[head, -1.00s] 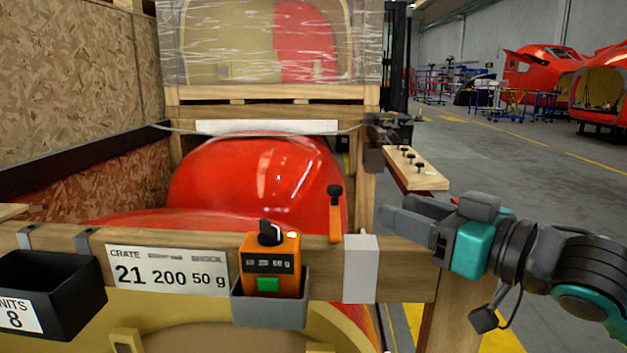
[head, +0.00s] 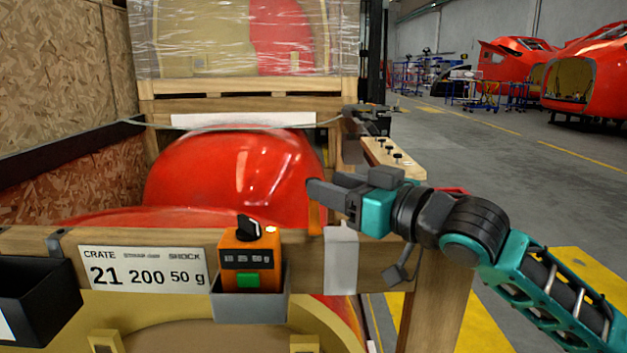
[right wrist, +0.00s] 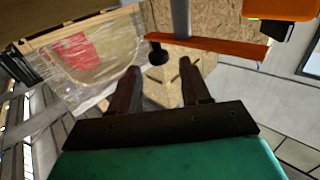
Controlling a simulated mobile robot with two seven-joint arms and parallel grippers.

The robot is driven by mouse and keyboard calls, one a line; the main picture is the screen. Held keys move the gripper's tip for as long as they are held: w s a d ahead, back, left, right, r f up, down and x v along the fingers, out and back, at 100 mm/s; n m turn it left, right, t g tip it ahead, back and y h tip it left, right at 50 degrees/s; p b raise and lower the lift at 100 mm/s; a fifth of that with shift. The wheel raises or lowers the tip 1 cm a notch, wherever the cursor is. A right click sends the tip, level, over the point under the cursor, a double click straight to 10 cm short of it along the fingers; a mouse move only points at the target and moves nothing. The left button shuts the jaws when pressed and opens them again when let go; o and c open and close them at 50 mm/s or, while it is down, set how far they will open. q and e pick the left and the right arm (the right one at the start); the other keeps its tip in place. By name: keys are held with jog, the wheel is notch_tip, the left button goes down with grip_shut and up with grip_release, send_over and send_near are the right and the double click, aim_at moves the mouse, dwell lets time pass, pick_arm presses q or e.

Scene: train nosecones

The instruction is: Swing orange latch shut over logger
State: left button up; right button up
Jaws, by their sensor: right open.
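The orange logger (head: 252,260) with a black knob and green button sits upright in a grey holder (head: 249,306) on the crate's front beam. The orange latch (head: 314,218) stands upright right of it, mostly hidden behind my right gripper (head: 322,190) in the head view. In the right wrist view the latch (right wrist: 222,48) is a long orange bar with a black knob (right wrist: 157,54) at its end. My right gripper (right wrist: 165,76) is open and empty, the knob lying just beyond and between its fingertips. The logger (right wrist: 281,8) shows at that view's top right. My left gripper is not in view.
A white block (head: 341,258) is on the beam below my right gripper. A black bin (head: 40,303) hangs at left, beside a white label (head: 142,268). A red nosecone (head: 225,180) fills the crate behind the beam. Open floor lies right.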

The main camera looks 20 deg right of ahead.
jog(key=x, duration=0.3)
jog(key=shift+w+a, duration=0.15)
jog(key=shift+w, duration=0.2)
pick_arm(q)
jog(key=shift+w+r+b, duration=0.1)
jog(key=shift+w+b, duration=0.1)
jog(key=shift+b, duration=0.1)
pick_arm(e)
jog(key=shift+w+a, duration=0.25)
jog(key=shift+w, duration=0.2)
jog(key=shift+c, duration=0.4)
grip_shut()
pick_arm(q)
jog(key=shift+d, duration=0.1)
